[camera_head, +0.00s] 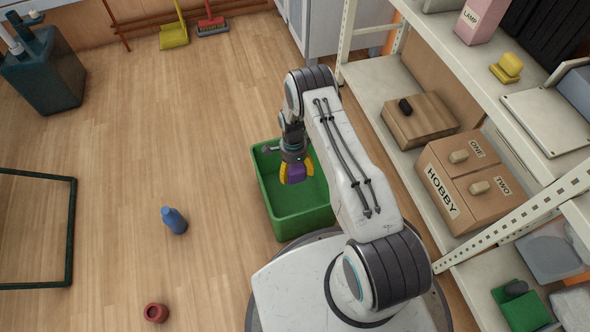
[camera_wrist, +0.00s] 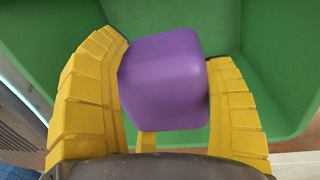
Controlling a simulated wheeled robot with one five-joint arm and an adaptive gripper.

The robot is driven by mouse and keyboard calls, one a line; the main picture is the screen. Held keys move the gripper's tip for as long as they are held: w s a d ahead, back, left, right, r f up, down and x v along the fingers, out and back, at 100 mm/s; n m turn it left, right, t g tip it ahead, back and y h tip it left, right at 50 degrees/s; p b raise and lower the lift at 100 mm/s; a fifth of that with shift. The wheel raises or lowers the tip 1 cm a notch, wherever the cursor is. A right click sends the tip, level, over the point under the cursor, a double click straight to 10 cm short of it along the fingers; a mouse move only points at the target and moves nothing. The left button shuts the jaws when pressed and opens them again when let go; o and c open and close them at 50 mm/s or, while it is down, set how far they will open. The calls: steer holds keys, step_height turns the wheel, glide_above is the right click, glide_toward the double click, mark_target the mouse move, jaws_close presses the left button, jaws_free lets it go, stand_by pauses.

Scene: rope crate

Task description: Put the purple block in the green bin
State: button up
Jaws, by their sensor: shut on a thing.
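The purple block (camera_head: 297,173) is held between the yellow fingers of my gripper (camera_head: 296,172). In the wrist view the block (camera_wrist: 165,78) sits between the two curved fingers (camera_wrist: 165,100), which press on its sides. The green bin (camera_head: 304,222) stands on the floor in front of my base. My gripper and the block are over the bin's opening in the head view. The wrist view shows the bin's green inner walls (camera_wrist: 280,50) behind the block. I cannot tell exactly how high the block is above the bin's floor. My arm hides part of the bin's right side.
A blue bottle (camera_head: 174,220) and a small red pot (camera_head: 156,313) stand on the wooden floor to the left. A dark green frame (camera_head: 72,230) is at far left.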

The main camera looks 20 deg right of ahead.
step_height(320, 180, down, 9)
steer(key=b, duration=0.8)
glide_above(295, 201)
steer(key=shift+w+f+p, duration=0.2)
steer(key=shift+f+p, duration=0.1)
steer(key=shift+f, duration=4.2)
steer(key=shift+f, duration=0.45)
steer(key=o, duration=1.2)
steer(key=r, duration=0.4)
steer(key=w+r, duration=0.1)
steer(key=r, duration=0.6)
steer(key=shift+w+r, duration=0.25)
steer(key=shift+r, duration=0.15)
